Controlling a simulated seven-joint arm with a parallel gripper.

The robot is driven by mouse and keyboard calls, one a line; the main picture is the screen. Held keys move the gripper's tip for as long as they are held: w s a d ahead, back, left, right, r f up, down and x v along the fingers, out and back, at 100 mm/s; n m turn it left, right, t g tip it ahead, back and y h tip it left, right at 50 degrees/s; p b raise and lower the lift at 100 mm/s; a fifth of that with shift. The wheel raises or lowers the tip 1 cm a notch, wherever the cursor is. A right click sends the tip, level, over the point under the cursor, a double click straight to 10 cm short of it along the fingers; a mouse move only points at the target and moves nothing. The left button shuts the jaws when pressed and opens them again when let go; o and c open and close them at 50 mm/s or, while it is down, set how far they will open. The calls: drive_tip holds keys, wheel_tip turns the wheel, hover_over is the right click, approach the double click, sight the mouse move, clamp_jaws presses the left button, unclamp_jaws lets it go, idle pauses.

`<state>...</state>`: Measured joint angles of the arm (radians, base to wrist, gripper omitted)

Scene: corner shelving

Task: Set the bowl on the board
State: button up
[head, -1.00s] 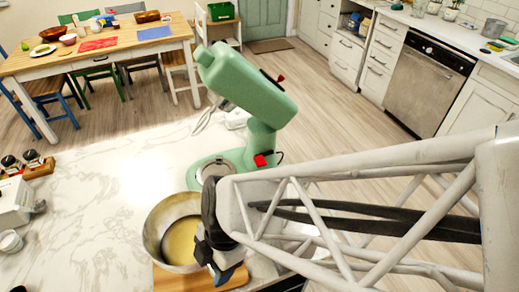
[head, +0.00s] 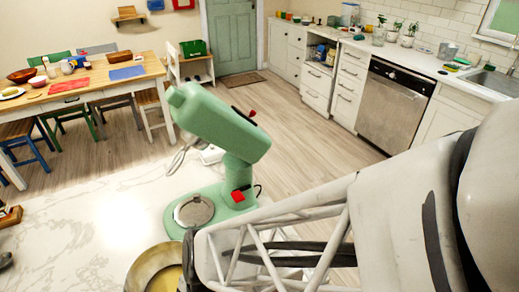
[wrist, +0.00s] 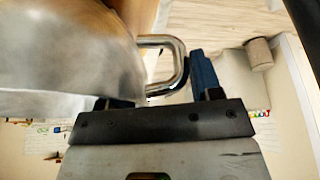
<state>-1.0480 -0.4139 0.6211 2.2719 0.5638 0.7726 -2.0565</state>
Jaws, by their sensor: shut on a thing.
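The metal bowl (head: 140,270), yellowish inside, is at the bottom edge of the head view, cut off by the frame and partly covered by my arm. In the wrist view its silvery side (wrist: 65,50) fills the upper left, with a shiny loop handle (wrist: 180,62) sticking out. My gripper (wrist: 160,92) is shut on the bowl at its handle side, one finger by the wall and the blue-dark finger beyond the handle. The board is not identifiable now; a brown strip shows behind the bowl in the wrist view. I cannot tell whether the bowl touches anything below.
A green stand mixer (head: 220,140) stands on the white marble counter (head: 85,230) just behind the bowl. The counter left of the bowl is mostly clear. A wooden dining table (head: 90,85) with chairs and a dishwasher (head: 395,105) are farther off.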

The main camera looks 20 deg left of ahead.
drive_tip(key=shift+f, duration=0.1)
drive_tip(key=o, duration=1.5)
drive_tip(key=v, duration=1.2)
